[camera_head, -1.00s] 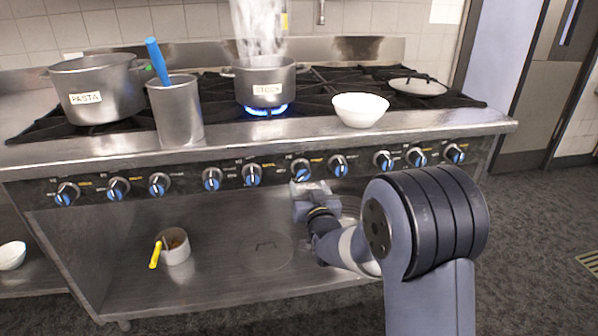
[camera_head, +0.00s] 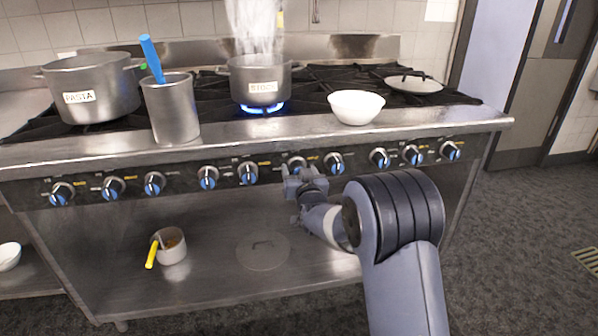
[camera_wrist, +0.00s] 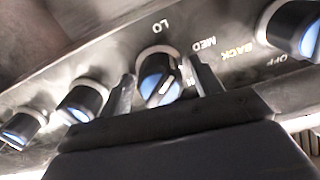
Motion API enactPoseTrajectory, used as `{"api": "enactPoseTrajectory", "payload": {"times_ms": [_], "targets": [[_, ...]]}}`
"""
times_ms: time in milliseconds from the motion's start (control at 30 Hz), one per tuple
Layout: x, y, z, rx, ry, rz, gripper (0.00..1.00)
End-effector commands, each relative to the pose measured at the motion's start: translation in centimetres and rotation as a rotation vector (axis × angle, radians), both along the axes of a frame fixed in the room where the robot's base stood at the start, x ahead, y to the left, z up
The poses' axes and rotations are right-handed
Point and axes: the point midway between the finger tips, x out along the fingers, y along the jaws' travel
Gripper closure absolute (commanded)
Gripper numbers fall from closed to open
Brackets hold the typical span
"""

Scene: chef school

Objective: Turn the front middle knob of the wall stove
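The wall stove (camera_head: 300,137) has a row of blue-faced knobs along its front panel. My gripper (camera_head: 303,174) is at the panel, just below and partly in front of one knob (camera_head: 295,162) right of the stock pot. In the wrist view, my gripper's (camera_wrist: 160,70) two dark fingers stand apart on either side of a knob (camera_wrist: 157,80). Narrow gaps show between the knob and each finger, so the gripper looks open around it. Labels "LO" and "MED" show beside this knob. The lower part of the knob is partly covered by the gripper body.
Neighbouring knobs (camera_head: 248,173) and (camera_head: 334,163) sit close on both sides. A white bowl (camera_head: 357,106) stands on the front ledge above. The steaming stock pot (camera_head: 260,80) is over a blue flame. A small pot (camera_head: 172,246) with a yellow handle stands on the lower shelf.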

Motion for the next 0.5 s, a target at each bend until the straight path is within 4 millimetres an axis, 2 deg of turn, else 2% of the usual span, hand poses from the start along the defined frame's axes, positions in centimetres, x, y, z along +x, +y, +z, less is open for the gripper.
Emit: {"api": "enactPoseTrajectory", "payload": {"times_ms": [67, 500], "targets": [[-0.01, 0.01, 0.0, 0.0, 0.0, 0.0, 0.46], [-0.03, 0.0, 0.01, 0.0, 0.0, 0.0, 0.81]]}}
